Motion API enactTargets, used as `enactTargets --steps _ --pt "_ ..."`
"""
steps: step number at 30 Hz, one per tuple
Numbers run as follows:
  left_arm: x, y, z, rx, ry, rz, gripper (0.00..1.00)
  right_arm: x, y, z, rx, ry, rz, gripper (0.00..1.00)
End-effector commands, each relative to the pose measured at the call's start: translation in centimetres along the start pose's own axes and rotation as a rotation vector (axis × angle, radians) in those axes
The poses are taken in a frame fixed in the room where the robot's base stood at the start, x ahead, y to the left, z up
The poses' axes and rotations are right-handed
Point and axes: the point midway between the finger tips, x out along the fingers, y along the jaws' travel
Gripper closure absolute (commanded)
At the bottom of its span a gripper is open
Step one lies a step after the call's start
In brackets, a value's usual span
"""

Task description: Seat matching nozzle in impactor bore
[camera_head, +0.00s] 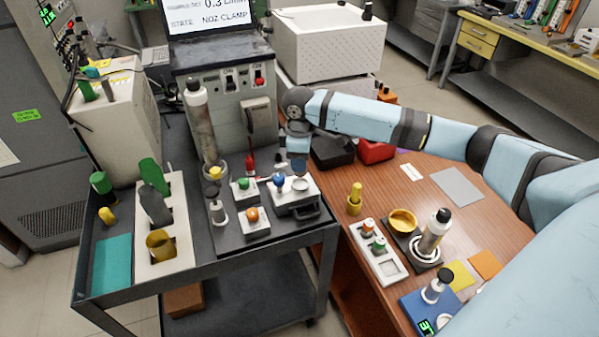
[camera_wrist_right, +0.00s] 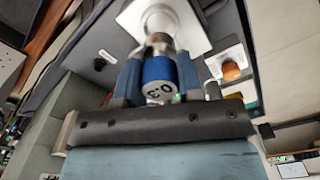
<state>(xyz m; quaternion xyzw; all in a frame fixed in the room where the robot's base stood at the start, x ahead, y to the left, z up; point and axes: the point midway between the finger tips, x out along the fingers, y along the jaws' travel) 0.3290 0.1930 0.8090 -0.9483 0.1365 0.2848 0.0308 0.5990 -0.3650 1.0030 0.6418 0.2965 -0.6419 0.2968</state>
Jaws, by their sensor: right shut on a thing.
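My right gripper (camera_head: 291,158) is at the middle of the trolley, in front of the grey machine. In the right wrist view its fingers (camera_wrist_right: 165,85) are shut on the sides of the blue nozzle (camera_wrist_right: 158,72), whose end reads 0.3. Its metallic neck points to a white square plate (camera_wrist_right: 185,20); I cannot tell whether it is seated. My left gripper is out of view.
The screen (camera_head: 212,14) reads 0.3 and NOZ CLAMP. The wooden table (camera_head: 340,210) at right holds a yellow dish (camera_head: 402,221) and other parts.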

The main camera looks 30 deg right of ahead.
Motion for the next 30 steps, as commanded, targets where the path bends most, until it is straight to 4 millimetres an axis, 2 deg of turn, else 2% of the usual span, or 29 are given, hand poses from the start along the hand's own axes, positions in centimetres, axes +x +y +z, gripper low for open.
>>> enactTargets --steps 5,13,24,25,27,28,30 --pt "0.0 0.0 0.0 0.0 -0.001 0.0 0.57 1.1 0.0 0.0 0.001 0.001 0.0 0.91" --pt "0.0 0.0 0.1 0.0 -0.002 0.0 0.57 4.7 0.0 -0.1 0.001 0.001 0.0 0.91" --pt "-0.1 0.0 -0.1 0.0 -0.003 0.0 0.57 5.1 0.0 0.0 0.001 0.001 0.0 0.91" --pt "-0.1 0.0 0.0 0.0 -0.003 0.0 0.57 5.2 0.0 0.0 0.001 0.001 0.0 0.61" --pt "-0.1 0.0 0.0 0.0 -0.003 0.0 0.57 5.2 0.0 0.0 0.001 0.001 0.0 0.45" --pt "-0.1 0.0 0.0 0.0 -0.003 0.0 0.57 5.2 0.0 0.0 0.001 0.001 0.0 0.4" --pt "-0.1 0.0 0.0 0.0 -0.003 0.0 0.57 5.2 0.0 0.0 0.001 0.001 0.0 0.4"
